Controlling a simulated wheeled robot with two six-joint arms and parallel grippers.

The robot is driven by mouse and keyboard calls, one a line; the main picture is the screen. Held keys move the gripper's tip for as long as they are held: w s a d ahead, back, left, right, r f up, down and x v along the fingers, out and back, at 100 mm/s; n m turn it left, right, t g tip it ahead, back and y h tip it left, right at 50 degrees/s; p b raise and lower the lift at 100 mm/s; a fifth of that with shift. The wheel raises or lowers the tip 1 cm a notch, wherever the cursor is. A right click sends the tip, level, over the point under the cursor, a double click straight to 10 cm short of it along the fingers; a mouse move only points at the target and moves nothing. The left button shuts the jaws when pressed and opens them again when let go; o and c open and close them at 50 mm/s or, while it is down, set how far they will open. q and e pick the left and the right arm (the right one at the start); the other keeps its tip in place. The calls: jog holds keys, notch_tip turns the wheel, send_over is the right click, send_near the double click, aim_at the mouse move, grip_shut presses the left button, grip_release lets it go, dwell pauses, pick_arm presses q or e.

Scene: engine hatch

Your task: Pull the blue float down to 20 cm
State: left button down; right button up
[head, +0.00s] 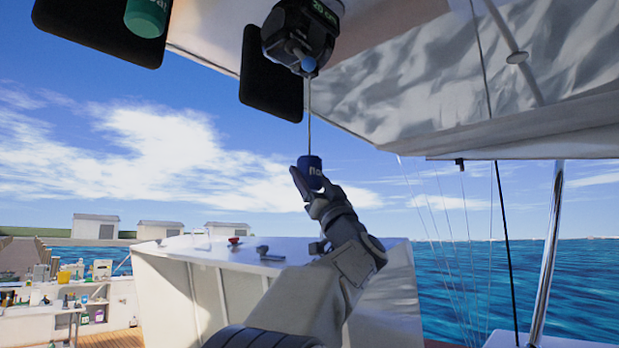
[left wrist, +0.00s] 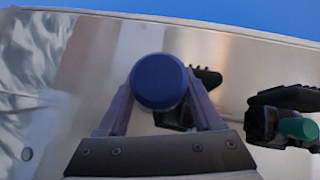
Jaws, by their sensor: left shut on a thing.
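The blue float (head: 310,170) hangs on a thin line below a dark device (head: 298,32) under the white overhead panel. In the left wrist view the round blue end of the float (left wrist: 159,81) sits between the two fingers (left wrist: 160,100). The line is hidden in that view. My right gripper is not in view.
A green float (head: 146,16) hangs at the upper left by a dark panel. A white counter (head: 210,250) with small fittings stands below. A metal pole (head: 547,255) and thin lines are at the right. A cluttered bench (head: 75,310) is at the lower left. Open air surrounds the float.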

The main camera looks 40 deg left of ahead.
pick_arm(q)
jog(key=shift+c, duration=0.2)
grip_release()
jog(key=b+v, duration=0.5)
jog(key=v, duration=0.4)
jog(key=shift+d+f, duration=0.25)
jog(key=shift+f, duration=0.05)
jog(key=shift+s+d+f+b, duration=0.15)
jog(key=shift+d+f+b, duration=0.05)
jog(key=shift+d+b, duration=0.1)
